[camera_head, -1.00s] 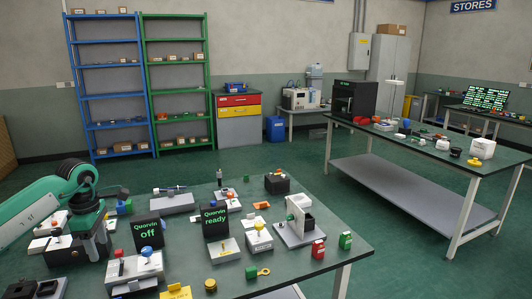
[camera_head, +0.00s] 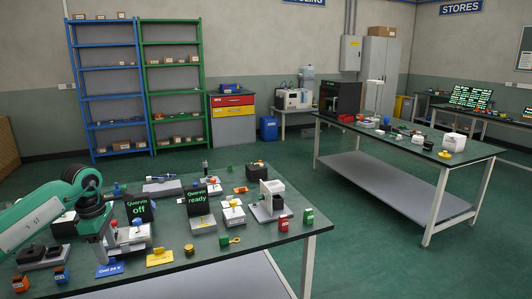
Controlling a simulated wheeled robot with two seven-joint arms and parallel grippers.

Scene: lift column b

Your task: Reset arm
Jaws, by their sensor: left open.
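My left arm (camera_head: 40,218), green and pale grey, comes in from the left over the near workbench (camera_head: 215,255). Its elbow is bent and the forearm hangs downward. My left gripper (camera_head: 108,258) points down near the front-left part of the bench, just in front of a white device with a red knob. Its jaws are open and I see nothing held in them. The fingertips are small and hard to make out against the device. My right arm and right gripper are not in view.
Two black displays, "Quorvin off" (camera_head: 139,209) and "Quorvin ready" (camera_head: 197,199), stand near my left arm. A blue label plate (camera_head: 109,269) and a yellow plate (camera_head: 160,257) lie close to the gripper. A second bench (camera_head: 430,165) stands back right, with open floor (camera_head: 380,260) before it.

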